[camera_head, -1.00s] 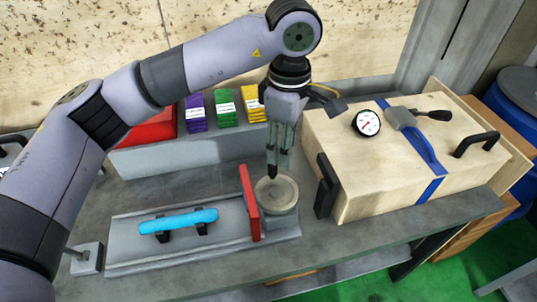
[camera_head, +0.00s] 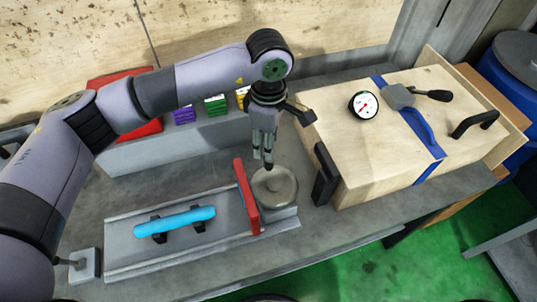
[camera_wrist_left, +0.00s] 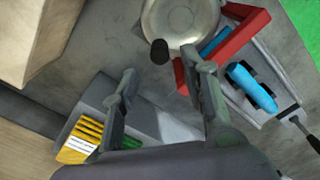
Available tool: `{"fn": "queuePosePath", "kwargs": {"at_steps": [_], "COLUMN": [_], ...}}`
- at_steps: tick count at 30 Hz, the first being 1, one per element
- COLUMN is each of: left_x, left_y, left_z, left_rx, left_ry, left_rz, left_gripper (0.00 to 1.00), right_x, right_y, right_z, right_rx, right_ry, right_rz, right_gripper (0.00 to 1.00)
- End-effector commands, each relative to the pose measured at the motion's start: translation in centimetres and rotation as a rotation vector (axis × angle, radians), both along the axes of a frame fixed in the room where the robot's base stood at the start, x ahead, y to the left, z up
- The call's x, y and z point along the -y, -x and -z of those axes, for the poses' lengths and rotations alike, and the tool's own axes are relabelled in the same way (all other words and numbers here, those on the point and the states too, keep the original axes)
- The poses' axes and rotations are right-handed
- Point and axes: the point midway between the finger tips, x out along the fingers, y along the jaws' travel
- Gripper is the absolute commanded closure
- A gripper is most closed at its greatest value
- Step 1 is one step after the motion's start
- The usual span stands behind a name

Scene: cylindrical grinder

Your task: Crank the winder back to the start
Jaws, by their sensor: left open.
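The winder is a round metal disc (camera_head: 277,188) on the bench, with a black crank knob (camera_wrist_left: 159,52) standing at its edge. In the head view the knob is at the disc's back edge, partly hidden by the fingers. My left gripper (camera_head: 262,160) points down just behind the disc. In the wrist view its two fingers (camera_wrist_left: 165,80) are apart, with nothing between them, and the knob is beyond their tips. I cannot tell how close the tips are to the knob. My right gripper is not in view.
A red upright plate (camera_head: 246,197) stands left of the disc, beside a grey rail with a blue handle (camera_head: 175,221). A wooden box (camera_head: 385,163) with a gauge and black handles stands close on the right. Coloured packs (camera_head: 215,107) stand on a grey ledge behind.

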Motion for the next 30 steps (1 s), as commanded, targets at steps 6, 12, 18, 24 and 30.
{"fn": "queuePosePath", "kwargs": {"at_steps": [6,12,18,24,30], "left_x": [0.0,0.0,0.0,0.0,0.0], "left_y": [0.1,0.0,0.0,0.0,0.0], "left_z": [4.4,7.0,8.0,8.0,8.0], "left_rx": [-0.005,-0.002,0.0,0.0,0.0], "left_ry": [-0.001,-0.001,0.0,0.0,0.0], "left_rz": [-0.002,-0.001,0.0,0.0,0.0], "left_gripper": [0.59,0.59,0.59,0.59,0.72], "right_x": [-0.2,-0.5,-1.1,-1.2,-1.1], "right_y": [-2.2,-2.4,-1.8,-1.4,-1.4], "right_z": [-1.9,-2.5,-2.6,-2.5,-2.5], "right_rx": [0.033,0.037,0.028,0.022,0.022], "right_ry": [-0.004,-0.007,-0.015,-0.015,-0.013], "right_rz": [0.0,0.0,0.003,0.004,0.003], "right_gripper": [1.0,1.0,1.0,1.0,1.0]}}
